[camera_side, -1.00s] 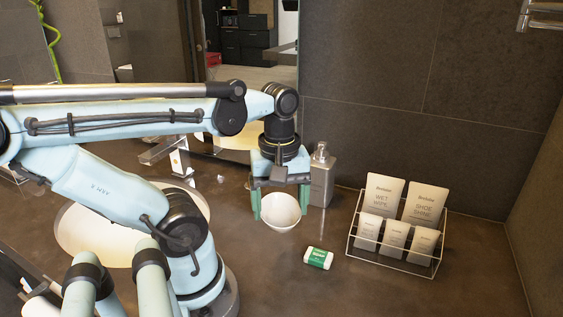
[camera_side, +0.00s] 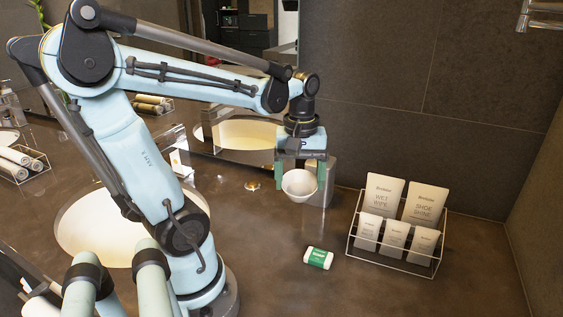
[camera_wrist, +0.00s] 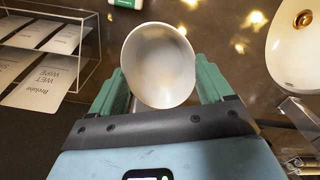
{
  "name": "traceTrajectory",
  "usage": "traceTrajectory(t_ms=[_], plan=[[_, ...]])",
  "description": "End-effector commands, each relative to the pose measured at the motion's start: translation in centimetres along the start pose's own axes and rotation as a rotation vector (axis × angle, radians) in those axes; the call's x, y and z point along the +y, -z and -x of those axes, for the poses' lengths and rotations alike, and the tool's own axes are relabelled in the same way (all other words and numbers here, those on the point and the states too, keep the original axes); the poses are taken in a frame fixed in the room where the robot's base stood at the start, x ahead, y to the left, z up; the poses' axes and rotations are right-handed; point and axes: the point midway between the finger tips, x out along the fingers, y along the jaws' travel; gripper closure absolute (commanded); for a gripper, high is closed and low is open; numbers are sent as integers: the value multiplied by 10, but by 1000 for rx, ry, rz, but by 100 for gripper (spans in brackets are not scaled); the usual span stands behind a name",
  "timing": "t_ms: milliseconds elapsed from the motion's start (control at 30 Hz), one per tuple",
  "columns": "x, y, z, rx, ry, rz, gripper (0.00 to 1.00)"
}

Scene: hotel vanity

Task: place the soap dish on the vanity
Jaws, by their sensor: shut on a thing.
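The soap dish (camera_side: 299,187) is a small white round bowl. My gripper (camera_side: 300,178) is shut on it, with green fingers on its left and right sides. The dish hangs above the dark vanity top (camera_side: 270,270), right of the sink. In the wrist view the dish (camera_wrist: 160,68) sits between both fingers (camera_wrist: 158,85), its empty inside facing the camera.
A green and white soap packet (camera_side: 318,258) lies on the counter in front. A wire rack (camera_side: 395,256) of white packets stands to the right. A grey dispenser (camera_side: 329,187) is partly hidden behind my gripper. The white sink (camera_side: 95,235) lies left. Counter around the packet is clear.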

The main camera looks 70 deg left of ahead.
Motion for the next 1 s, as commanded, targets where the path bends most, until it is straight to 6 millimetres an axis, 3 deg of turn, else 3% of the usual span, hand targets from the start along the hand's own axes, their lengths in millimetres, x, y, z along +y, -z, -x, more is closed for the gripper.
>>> traceTrajectory(t_ms=[200,467,733,1000], plan=[[12,30,0,0,0,2,55],[18,43,0,0,0,0,55],[31,75,0,0,0,1,55],[31,74,-15,0,0,0,55]])
